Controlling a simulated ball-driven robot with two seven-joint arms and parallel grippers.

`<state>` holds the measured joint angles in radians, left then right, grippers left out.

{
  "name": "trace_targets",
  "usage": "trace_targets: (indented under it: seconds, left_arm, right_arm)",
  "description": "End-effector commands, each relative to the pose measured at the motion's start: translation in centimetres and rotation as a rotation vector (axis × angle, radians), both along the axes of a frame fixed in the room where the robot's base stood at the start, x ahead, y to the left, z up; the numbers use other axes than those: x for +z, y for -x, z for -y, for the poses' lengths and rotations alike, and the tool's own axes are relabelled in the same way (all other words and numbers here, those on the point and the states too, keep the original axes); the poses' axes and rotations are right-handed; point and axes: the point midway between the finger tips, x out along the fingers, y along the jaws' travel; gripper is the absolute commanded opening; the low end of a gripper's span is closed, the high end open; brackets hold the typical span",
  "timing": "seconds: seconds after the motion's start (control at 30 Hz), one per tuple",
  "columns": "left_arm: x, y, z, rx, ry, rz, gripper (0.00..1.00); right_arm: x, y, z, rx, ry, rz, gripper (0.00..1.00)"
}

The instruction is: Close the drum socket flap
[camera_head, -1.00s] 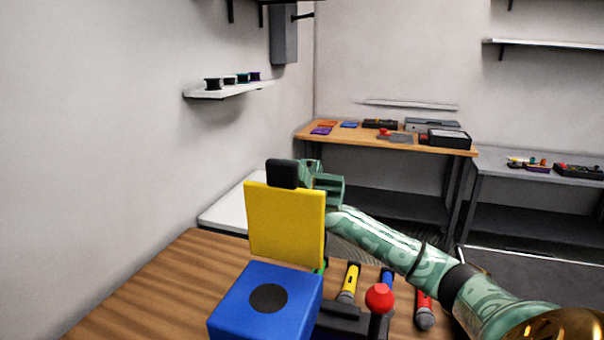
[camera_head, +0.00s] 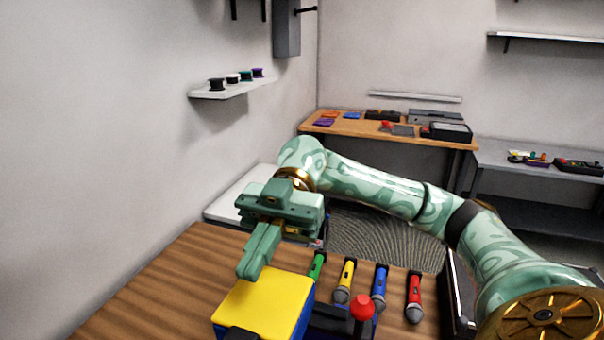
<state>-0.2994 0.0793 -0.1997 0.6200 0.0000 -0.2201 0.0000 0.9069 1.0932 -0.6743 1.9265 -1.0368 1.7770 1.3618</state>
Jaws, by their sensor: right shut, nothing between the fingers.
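The drum socket is a blue box (camera_head: 300,330) at the bottom middle of the head view, on the wooden table. Its yellow flap (camera_head: 264,302) lies flat over the top, covering the dark round socket. The flap's black tab (camera_head: 238,333) hangs at the near left edge. My right gripper (camera_head: 247,276) is shut and empty, its fingers pointing down at the far left edge of the flap. I cannot tell whether the fingertips touch it. My left gripper is not in view.
Green (camera_head: 317,266), yellow (camera_head: 345,280), blue (camera_head: 380,287) and red (camera_head: 414,298) microphones lie right of the box. A red knob (camera_head: 362,307) stands up close beside it. The wooden table (camera_head: 165,290) is clear to the left.

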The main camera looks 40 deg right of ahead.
Motion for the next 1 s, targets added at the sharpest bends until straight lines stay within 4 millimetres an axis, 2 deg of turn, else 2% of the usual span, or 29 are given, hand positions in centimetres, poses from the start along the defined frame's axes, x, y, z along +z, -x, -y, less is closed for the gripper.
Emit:
trace_targets:
  seconds: [0.03,0.3,0.4,0.7,1.0]
  left_arm:
    - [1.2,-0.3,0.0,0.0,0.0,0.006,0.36]
    - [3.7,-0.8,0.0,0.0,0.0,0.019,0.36]
    - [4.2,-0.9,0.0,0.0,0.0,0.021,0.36]
    - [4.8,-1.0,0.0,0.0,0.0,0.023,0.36]
    - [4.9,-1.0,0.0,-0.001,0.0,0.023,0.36]
  right_arm:
    - [0.4,0.4,-0.4,0.003,0.038,0.024,0.0]
    - [-2.2,1.2,-2.3,0.003,0.254,0.136,0.0]
    - [-3.3,1.5,-2.7,0.002,0.306,0.159,0.0]
    - [-5.5,1.8,-3.5,0.001,0.301,0.154,0.0]
    - [-6.3,1.9,-3.7,0.001,0.299,0.155,0.0]
